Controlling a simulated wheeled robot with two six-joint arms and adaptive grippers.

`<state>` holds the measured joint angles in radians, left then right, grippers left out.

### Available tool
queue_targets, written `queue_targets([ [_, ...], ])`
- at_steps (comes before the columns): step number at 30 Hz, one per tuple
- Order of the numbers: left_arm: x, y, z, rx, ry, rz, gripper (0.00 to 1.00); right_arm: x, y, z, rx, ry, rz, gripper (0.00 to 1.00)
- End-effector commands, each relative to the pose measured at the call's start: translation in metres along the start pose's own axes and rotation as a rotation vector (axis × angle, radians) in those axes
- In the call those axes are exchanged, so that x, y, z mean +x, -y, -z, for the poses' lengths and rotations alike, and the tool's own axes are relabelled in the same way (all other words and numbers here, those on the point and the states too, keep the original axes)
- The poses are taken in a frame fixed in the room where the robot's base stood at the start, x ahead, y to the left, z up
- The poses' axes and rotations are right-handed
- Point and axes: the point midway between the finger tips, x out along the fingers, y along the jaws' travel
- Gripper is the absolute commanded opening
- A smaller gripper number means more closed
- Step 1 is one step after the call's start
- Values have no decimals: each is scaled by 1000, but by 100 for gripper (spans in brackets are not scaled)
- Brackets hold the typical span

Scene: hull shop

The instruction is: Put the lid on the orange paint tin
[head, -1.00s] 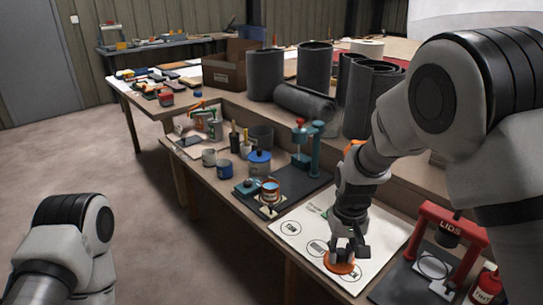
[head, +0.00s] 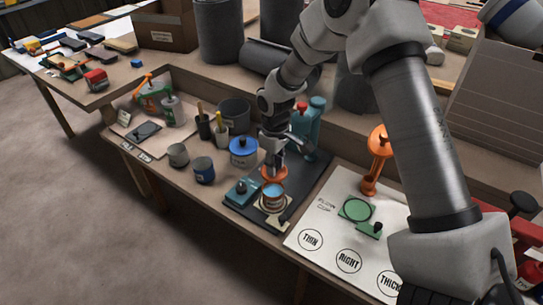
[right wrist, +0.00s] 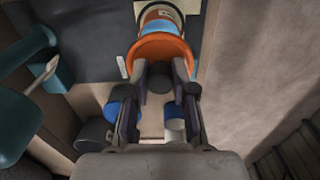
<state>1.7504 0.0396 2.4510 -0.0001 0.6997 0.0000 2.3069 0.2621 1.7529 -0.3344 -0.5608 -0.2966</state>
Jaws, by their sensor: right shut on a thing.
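The orange paint tin (head: 273,199) stands open on a small pale mat on the dark work mat, with an orange band and bluish contents showing. My right gripper (head: 275,166) is shut on the orange lid (head: 274,174) and holds it just above the tin's back part. The tin's front opening still shows below the lid, so the lid looks apart from it. In the right wrist view the lid (right wrist: 160,47) sits at the fingertips, with the tin (right wrist: 161,17) partly beyond it. My left gripper is out of view.
A blue-lidded tin (head: 243,151), a teal press (head: 309,127) and a teal block (head: 241,192) stand close to the tin. Blue and grey pots (head: 204,170) are to the left. A white chart (head: 330,223) with a green ring and orange stand lies right.

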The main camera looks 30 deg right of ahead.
Motion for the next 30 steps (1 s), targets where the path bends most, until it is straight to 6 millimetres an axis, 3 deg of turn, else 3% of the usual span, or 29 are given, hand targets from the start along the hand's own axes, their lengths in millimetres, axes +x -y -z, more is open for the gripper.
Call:
queue_targets([
  [13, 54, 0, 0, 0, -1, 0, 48, 48, 1, 0, 2, 0, 0, 7],
  [21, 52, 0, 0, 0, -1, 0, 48, 63, 1, 0, 3, 1, 0, 7],
  [30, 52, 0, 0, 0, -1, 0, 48, 63, 1, 1, 3, 0, 0, 7],
])
